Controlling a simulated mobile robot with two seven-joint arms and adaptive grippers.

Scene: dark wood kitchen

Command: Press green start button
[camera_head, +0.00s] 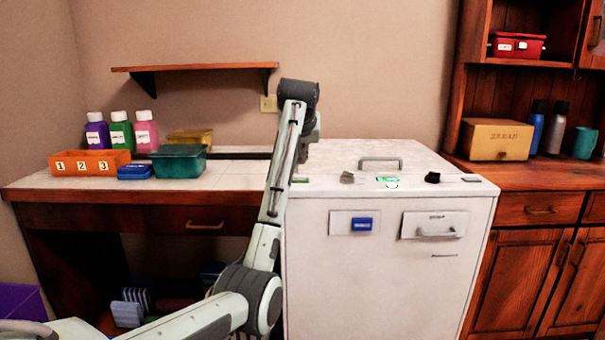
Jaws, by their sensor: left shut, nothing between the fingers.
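A small green button (387,179) sits along the front top edge of the white machine (330,260), with a small white round mark just in front of it. My left arm rises from the bottom left and crosses the machine's left edge. My left gripper (313,128) is high near the wrist, above the machine's back left part, and is shut and empty. Its fingers are mostly hidden by the arm. It is left of the green button and apart from it. My right gripper is not in view.
Left, a counter holds bottles (121,133), an orange numbered box (90,163) and a teal bin (178,163). Right, a wooden cabinet (520,260) adjoins the machine. Air above the machine's right part is free.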

